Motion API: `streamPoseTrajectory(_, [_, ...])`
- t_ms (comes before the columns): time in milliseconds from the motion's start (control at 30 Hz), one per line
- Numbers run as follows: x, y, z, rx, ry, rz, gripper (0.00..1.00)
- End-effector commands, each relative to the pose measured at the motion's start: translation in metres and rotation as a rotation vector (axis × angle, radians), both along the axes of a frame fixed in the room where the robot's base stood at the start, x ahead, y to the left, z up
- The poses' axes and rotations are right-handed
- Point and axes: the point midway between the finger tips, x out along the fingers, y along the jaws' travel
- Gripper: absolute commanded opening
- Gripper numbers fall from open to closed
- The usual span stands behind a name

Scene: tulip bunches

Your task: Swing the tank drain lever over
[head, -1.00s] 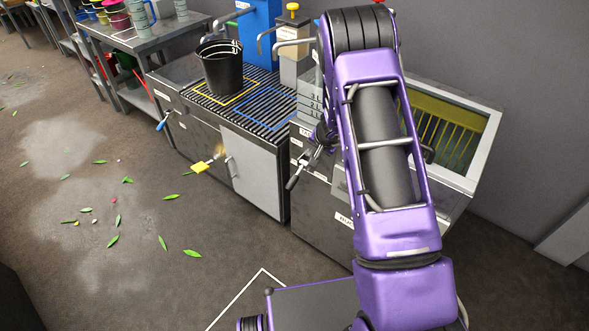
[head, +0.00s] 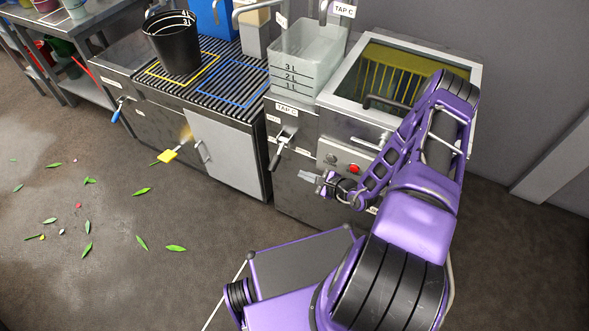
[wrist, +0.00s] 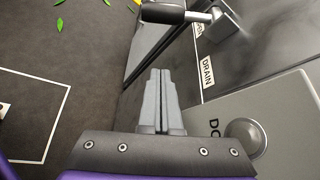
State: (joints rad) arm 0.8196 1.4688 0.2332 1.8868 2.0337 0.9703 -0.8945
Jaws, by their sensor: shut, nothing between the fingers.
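A lever with a black handle (head: 275,160) and a metal pivot sits on the front of the steel cabinet, its handle hanging down and slightly left. In the wrist view the black handle (wrist: 165,13) lies across the top, with a DRAIN label (wrist: 207,72) below its pivot. A clear tank (head: 305,62) marked in litres stands above the lever. My gripper (head: 309,177) is shut and empty, in front of the cabinet to the right of and below the handle, apart from it. Its closed fingers (wrist: 161,78) also show in the wrist view.
A panel with a red button (head: 354,168) and a metal knob (head: 331,158) is close to my gripper. Levers with yellow (head: 168,156) and blue (head: 116,116) handles project further left. A black bucket (head: 172,42) stands on the grating. The floor in front is mostly open, with scattered leaves.

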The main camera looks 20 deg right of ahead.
Motion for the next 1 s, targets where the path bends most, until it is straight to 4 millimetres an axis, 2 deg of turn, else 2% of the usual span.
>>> streamPoseTrajectory(433, [0.072, 0.041, -0.043, 0.0, -0.001, 0.005, 0.0])
streamPoseTrajectory(500, [0.067, 0.046, -0.024, 0.0, 0.002, 0.004, 0.0])
streamPoseTrajectory(600, [0.064, 0.052, -0.014, 0.001, 0.001, 0.004, 0.0])
streamPoseTrajectory(800, [0.061, 0.057, -0.005, -0.001, 0.001, 0.004, 0.0])
streamPoseTrajectory(1000, [0.061, 0.058, -0.004, -0.001, 0.001, 0.005, 0.0])
